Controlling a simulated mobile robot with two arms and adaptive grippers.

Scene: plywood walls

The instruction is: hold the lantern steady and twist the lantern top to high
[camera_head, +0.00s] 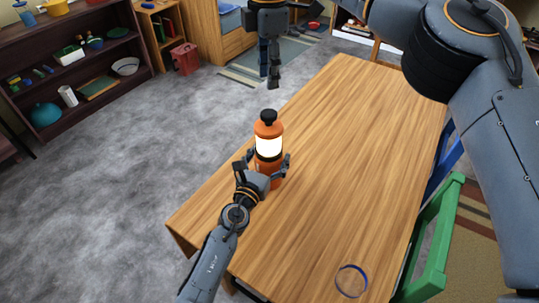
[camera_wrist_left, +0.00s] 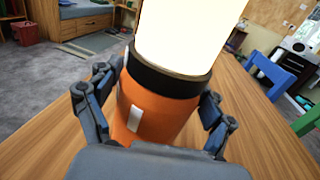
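The orange lantern (camera_head: 262,181) stands upright on the wooden table (camera_head: 345,150), near its left edge. It has a black knob on its orange top and a brightly glowing white middle; its orange base shows close up in the left wrist view (camera_wrist_left: 160,112). My left gripper (camera_head: 265,163) is around the lower body, with one finger on each side, and appears closed on it. My right gripper (camera_head: 269,82) hangs above and beyond the lantern top, fingers down, apart from it and empty. Its finger gap is unclear from this angle.
A clear blue-rimmed ring or dish (camera_head: 351,281) lies near the table's front. A green chair (camera_head: 436,240) and a blue chair (camera_head: 440,160) stand along the right side. A dark shelf (camera_head: 70,60) with toys is far left. The table's middle is clear.

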